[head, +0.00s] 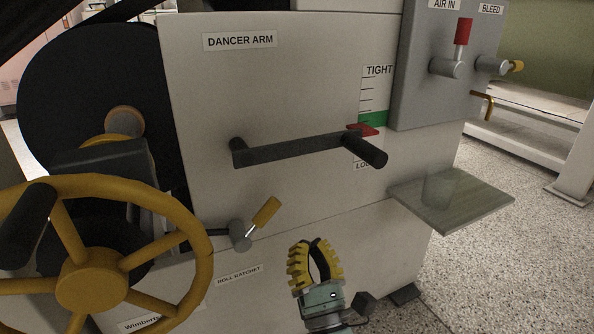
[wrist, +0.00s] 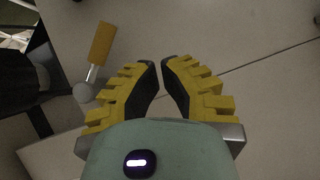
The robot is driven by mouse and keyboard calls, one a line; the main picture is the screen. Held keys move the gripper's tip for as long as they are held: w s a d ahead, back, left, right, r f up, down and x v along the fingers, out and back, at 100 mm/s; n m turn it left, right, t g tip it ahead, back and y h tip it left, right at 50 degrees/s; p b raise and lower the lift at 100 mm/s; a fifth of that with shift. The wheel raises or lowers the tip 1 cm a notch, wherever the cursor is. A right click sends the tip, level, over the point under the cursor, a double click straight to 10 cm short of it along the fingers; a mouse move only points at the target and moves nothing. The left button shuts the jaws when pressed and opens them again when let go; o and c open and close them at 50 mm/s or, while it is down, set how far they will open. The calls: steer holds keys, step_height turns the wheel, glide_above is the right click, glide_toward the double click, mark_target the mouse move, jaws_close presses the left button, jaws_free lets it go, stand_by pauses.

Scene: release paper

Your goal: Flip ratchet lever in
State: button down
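The ratchet lever has a yellow handle (head: 265,213) on a thin metal rod, fixed to a round grey hub (head: 240,235) above the "ROLL RATCHET" label. In the head view the handle leans up and right. My gripper (head: 317,242) is below and right of it, apart from it. The gripper's yellow-ribbed fingers have their tips close together, with a narrow gap and nothing held. In the wrist view the yellow handle (wrist: 101,42) and hub (wrist: 83,92) are left of my fingertips (wrist: 161,63). Neither finger touches the lever.
A yellow handwheel (head: 92,280) stands left of the lever. The dark dancer arm (head: 290,150) juts out above, and a small shelf (head: 460,205) juts out at the right. The panel around my gripper is clear.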

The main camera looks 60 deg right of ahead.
steer(key=s+f+b, duration=0.2)
steer(key=s+f, duration=0.1)
steer(key=s, duration=0.4)
steer(key=shift+a, duration=0.2)
stand_by(0.5)
steer(key=shift+w, duration=0.1)
